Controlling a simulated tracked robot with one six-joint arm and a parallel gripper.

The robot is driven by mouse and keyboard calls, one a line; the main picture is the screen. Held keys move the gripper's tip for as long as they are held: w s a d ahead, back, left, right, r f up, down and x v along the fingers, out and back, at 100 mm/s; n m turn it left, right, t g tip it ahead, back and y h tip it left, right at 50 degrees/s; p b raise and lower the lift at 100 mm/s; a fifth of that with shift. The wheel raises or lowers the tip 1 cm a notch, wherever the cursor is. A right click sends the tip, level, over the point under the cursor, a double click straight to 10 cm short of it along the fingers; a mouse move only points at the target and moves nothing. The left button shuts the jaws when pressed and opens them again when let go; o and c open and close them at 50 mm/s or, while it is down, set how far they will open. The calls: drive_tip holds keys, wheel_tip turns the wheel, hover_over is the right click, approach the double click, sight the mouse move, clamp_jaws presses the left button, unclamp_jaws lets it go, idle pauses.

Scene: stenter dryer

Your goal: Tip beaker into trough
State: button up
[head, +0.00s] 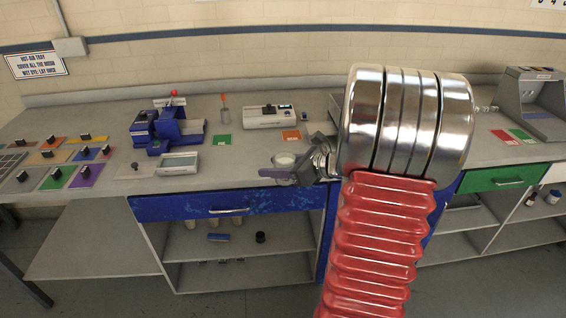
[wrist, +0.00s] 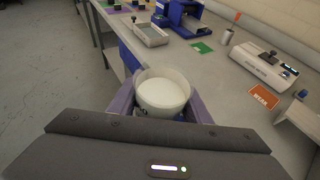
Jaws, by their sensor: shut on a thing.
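A white beaker (wrist: 162,92) with pale contents sits between the two purple fingers of my gripper (wrist: 163,100). In the head view my gripper (head: 284,172) is shut on the beaker (head: 284,160), which looks upright near the front edge of the bench. A shallow pale box with a recessed grey top (head: 178,163), which looks like the trough, stands to the left of the beaker, apart from it. In the wrist view this trough (wrist: 150,35) lies beyond the beaker. The beaker's lower part is hidden by the fingers.
A blue machine (head: 165,128) stands behind the trough. A white instrument (head: 268,116) and an orange card (head: 291,135) lie behind my gripper. A green card (head: 222,140) is between them and the blue machine. Coloured plates fill the bench's left end. My arm hides the bench's middle.

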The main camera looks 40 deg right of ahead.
drive_tip(key=w+a+f+n+g+y, duration=0.1)
drive_tip(key=a+f+n+y, duration=0.1)
drive_tip(key=a+f, duration=0.4)
drive_tip(key=w+a+f+n+g+y, duration=0.2)
drive_tip(key=a+f, duration=0.4)
drive_tip(key=a, duration=0.7)
drive_tip(key=w+a+f+n+g+y, duration=0.1)
drive_tip(key=a+f, duration=0.4)
drive_tip(key=a, duration=0.5)
drive_tip(key=shift+w+a+f+n+g+y, duration=0.2)
drive_tip(key=shift+f+n+g+y, duration=0.25)
drive_tip(key=shift+n+y, duration=0.4)
